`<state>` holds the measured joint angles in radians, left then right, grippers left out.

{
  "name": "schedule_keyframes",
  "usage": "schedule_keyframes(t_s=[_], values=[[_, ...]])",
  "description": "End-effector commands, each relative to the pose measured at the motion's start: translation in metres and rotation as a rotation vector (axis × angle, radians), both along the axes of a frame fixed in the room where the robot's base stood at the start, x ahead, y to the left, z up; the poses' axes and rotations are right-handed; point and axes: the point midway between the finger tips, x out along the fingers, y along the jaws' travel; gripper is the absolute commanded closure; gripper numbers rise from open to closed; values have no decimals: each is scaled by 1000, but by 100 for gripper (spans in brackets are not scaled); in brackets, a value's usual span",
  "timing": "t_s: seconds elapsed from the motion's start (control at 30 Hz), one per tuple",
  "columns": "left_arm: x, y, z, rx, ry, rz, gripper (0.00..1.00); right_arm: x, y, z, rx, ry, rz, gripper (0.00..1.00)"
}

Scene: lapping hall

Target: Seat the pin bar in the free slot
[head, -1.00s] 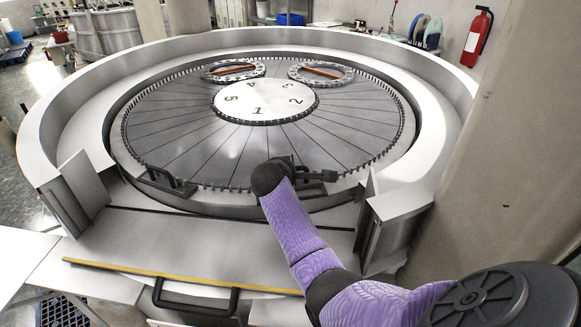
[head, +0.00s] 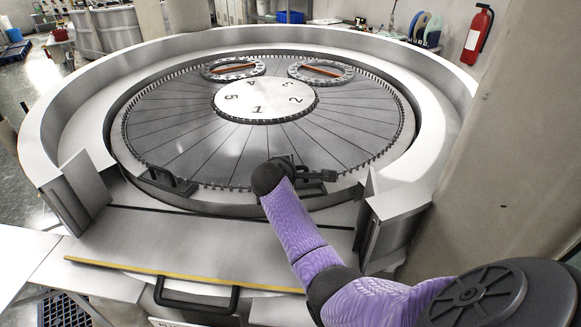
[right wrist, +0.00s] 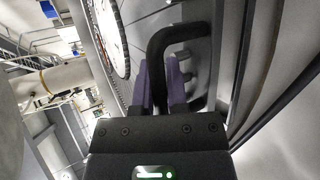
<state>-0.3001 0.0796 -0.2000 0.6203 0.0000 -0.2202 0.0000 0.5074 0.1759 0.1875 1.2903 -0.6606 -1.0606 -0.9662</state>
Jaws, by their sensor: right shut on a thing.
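My right gripper (head: 316,176) is at the front rim of the round lapping table, and my own wrist partly hides it. In the right wrist view its two purple fingers (right wrist: 160,88) are shut on a black looped handle (right wrist: 182,32). I cannot tell from these frames whether this handle belongs to the pin bar, and I cannot make out the free slot. A similar black handle (head: 168,181) stands at the rim further left, with no gripper on it. My left gripper is not in view.
The dark table (head: 190,140) has a numbered white centre disc (head: 258,100) and two rings (head: 233,70) (head: 320,73) at the back. A high pale wall (head: 60,110) surrounds it, open at the front. A yellow-edged front panel (head: 190,274) lies nearest. A column stands right.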

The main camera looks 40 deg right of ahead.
Motion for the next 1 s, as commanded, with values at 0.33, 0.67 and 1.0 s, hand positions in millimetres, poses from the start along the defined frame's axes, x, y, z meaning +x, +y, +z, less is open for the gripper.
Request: schedule_keyframes(t_s=[0.33,0.67,1.0], values=[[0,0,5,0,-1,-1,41,0,0,1,-4,-5,1,100],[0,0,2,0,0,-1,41,0,0,-4,-3,-4,1,100],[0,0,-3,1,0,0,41,0,0,-12,-4,-4,1,100]])
